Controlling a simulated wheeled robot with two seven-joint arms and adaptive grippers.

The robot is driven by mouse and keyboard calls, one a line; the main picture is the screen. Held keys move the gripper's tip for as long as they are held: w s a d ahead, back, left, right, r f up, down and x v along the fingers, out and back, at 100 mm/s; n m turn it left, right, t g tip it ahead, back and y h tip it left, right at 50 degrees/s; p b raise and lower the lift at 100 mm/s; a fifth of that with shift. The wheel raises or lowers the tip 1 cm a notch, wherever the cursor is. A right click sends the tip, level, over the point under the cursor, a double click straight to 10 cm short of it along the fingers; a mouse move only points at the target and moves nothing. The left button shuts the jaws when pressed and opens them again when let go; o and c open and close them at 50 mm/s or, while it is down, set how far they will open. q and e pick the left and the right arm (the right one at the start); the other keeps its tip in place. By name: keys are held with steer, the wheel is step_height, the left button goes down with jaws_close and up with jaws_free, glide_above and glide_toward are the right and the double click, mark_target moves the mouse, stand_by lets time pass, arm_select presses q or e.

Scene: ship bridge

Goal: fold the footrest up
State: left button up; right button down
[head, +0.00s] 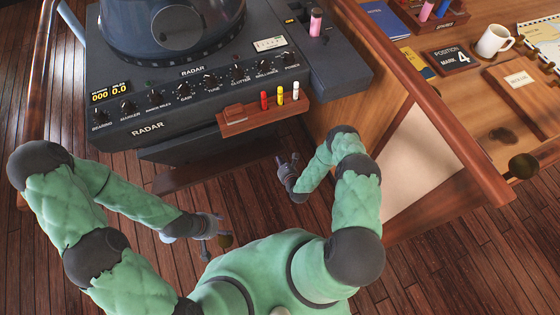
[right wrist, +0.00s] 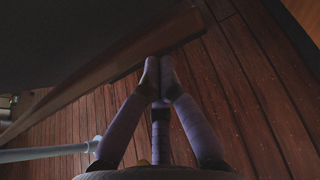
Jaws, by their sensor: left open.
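The footrest (head: 205,174) is a brown wooden board low under the front of the radar console (head: 150,125). It sticks out over the floor in the head view; its exact tilt is hard to judge. In the right wrist view its long wooden edge (right wrist: 110,72) runs diagonally beside the dark console base. My right gripper (head: 285,164) is near the board's right end. Its fingertips (right wrist: 158,66) are together and overlap the board's edge in the picture; I cannot tell whether they touch it. My left gripper (head: 222,228) is open, nearer me than the board and apart from it.
A red-brown pen holder (head: 245,119) with several markers projects from the console above the footrest. A wooden chart desk (head: 450,130) with a mug (head: 494,40) stands at right. A grey tube (right wrist: 50,152) lies at left in the right wrist view. Plank floor is free around.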

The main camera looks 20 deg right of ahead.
mark_target(278, 151)
steer(key=w+r+p, duration=0.1)
steer(key=w+r+g+p, duration=0.1)
steer(key=w+r, duration=0.1)
steer(key=w+d+r+g+p, duration=0.1)
steer(key=r, duration=0.1)
steer(key=shift+w, duration=0.2)
steer(key=shift+g, duration=0.9)
steer(key=shift+w+a+r, duration=0.15)
steer(key=shift+w+r, duration=0.55)
steer(key=shift+w, duration=0.15)
steer(key=shift+w+a+r, duration=0.1)
steer(key=shift+w+r, duration=0.55)
steer(key=shift+w, duration=0.2)
steer(key=shift+s, duration=0.25)
steer(key=shift+s+r, duration=0.15)
steer(key=shift+s, duration=0.05)
steer(key=v, duration=1.1)
steer(key=shift+a+r, duration=0.15)
steer(key=shift+r, duration=0.1)
